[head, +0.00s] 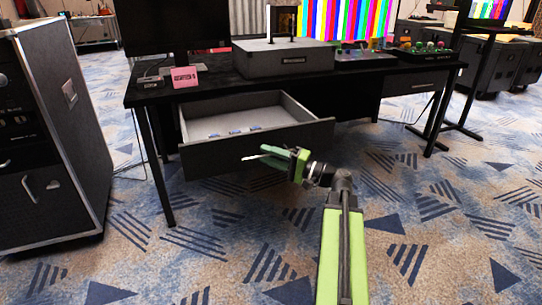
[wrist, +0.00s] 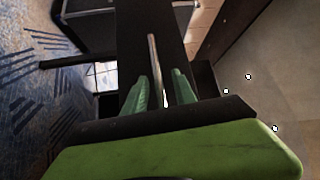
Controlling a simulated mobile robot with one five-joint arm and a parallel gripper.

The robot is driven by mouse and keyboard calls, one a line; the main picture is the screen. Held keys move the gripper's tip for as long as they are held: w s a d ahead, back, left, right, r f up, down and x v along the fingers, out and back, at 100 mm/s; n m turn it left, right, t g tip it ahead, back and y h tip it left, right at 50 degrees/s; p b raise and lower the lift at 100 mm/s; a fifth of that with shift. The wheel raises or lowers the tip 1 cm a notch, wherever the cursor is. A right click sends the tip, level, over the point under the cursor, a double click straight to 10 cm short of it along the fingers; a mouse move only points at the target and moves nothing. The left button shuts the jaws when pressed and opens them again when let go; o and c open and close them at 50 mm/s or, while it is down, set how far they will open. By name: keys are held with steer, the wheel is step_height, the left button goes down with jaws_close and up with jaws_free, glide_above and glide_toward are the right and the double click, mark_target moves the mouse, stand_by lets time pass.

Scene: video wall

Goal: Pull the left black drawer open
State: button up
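The left black drawer (head: 255,146) hangs under the black desk in the head view. It stands well out from the desk, and its pale inside shows with several small blue-and-white items in it. A thin light metal handle (head: 253,157) is on its front, partly hidden by my gripper (head: 268,156). My gripper is at the drawer front. In the wrist view, the two green fingers of my gripper (wrist: 161,85) are apart. The handle (wrist: 154,60) runs between them with gaps showing, so they do not look clamped on it.
The black desk (head: 350,78) carries a grey box (head: 285,60), a pink card (head: 184,77), monitors and a control panel. A second, shut drawer (head: 415,84) is at the right. A dark rack case (head: 55,130) stands close on the left. The patterned carpet in front is clear.

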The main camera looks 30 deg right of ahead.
steer(key=shift+d, duration=0.1)
steer(key=shift+d+f, duration=0.1)
steer(key=b+v, duration=0.2)
steer(key=v, duration=1.5)
steer(key=shift+s, duration=0.2)
